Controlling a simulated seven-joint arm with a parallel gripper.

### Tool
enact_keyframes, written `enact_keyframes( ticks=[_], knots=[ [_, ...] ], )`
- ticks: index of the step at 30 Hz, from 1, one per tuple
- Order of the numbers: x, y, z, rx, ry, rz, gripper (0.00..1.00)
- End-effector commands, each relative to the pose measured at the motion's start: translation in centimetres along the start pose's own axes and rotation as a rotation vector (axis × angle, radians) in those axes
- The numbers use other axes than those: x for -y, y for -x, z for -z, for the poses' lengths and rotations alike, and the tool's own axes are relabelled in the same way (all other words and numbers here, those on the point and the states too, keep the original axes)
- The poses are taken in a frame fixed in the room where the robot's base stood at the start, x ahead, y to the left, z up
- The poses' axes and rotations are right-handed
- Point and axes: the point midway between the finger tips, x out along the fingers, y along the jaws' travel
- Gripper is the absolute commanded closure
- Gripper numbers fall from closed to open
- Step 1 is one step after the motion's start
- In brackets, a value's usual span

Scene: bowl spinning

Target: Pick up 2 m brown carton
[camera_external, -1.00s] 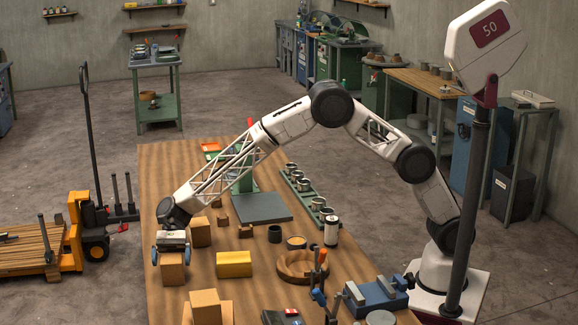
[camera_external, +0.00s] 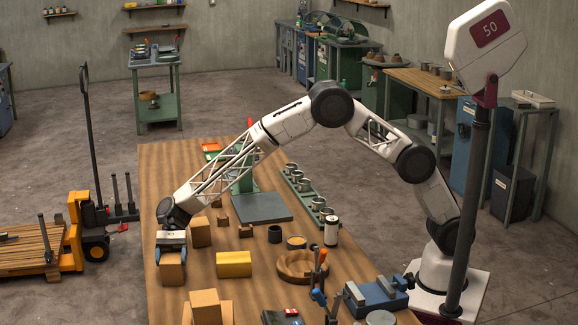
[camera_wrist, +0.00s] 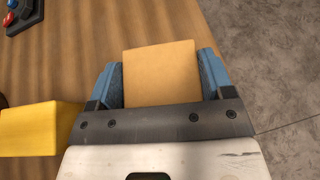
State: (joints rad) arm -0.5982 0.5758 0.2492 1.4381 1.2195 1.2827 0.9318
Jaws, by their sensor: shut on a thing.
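A brown carton (camera_external: 172,271) stands at the left edge of the wooden table in the external view. My gripper (camera_external: 171,251) is over it from above, with its blue fingers on either side. In the wrist view the carton (camera_wrist: 160,75) fills the space between the two blue fingers of my gripper (camera_wrist: 162,85), which are shut on it. The carton appears to rest on the table; its underside is hidden in the wrist view. Other brown cartons stand close by: one (camera_external: 201,232) just behind, and a stack (camera_external: 206,306) at the front.
A yellow block (camera_external: 234,264) lies right of the held carton, and shows at the left in the wrist view (camera_wrist: 38,130). A wooden bowl (camera_external: 300,277), small brown blocks (camera_external: 246,231) and a dark plate (camera_external: 262,208) are farther right. The floor (camera_wrist: 280,60) lies beyond the table's edge.

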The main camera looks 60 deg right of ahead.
Motion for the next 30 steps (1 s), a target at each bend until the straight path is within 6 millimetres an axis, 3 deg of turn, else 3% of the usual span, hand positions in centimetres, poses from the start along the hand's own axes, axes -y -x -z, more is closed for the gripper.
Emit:
enact_keyframes(
  ticks=[11, 24, 30],
  knots=[
    [0.0, 0.6, -1.2, 0.0, 0.0, 0.0, 0.54],
    [0.0, 3.3, -6.8, 0.0, 0.003, 0.001, 0.54],
    [0.0, 4.1, -8.5, 0.0, 0.001, 0.0, 0.54]
  ],
)
